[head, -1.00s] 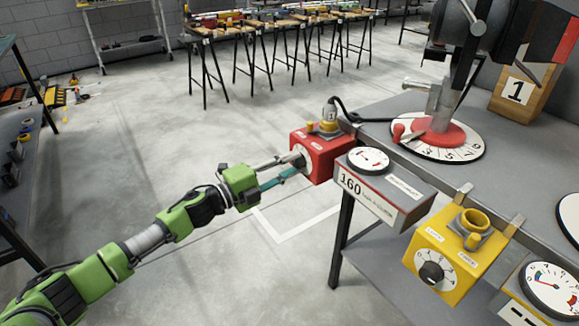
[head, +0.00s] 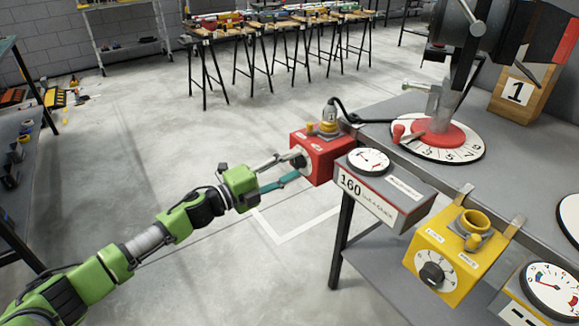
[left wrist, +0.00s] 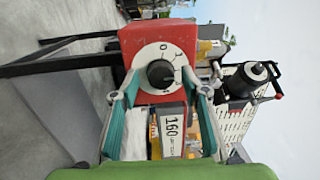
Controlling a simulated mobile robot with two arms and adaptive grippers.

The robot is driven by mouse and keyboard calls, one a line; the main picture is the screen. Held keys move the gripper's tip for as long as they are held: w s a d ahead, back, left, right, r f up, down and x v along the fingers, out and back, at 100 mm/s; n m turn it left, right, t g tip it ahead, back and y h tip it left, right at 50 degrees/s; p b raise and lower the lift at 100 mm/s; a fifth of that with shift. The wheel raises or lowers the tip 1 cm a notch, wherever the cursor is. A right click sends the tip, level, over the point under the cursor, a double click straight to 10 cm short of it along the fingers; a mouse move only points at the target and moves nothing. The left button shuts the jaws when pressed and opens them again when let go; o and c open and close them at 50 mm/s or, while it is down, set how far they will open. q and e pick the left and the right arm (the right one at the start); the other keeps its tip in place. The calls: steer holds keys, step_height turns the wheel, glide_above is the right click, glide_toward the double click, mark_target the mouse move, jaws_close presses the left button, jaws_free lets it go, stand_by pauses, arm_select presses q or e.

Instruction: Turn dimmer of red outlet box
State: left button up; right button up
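The red outlet box (head: 326,163) hangs at the left corner of the workbench, with a grey and yellow plug on top. In the left wrist view, its red front (left wrist: 172,38) carries a black dimmer knob (left wrist: 160,74) on a white round scale with numbers. My left gripper (head: 290,168) is at the front of this box. In the left wrist view my left gripper (left wrist: 163,85) is open, its teal fingers on either side of the knob with visible gaps. Whether the fingertips touch the box is unclear. My right gripper is not in view.
A grey box marked 160 (head: 378,192) sits right beside the red box. A yellow outlet box (head: 455,252) with its own knob hangs further right. The workbench (head: 400,108) carries a machine with a red-centred dial.

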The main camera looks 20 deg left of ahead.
arm_select(q)
steer(key=v, duration=1.2)
steer(key=shift+f, duration=0.1)
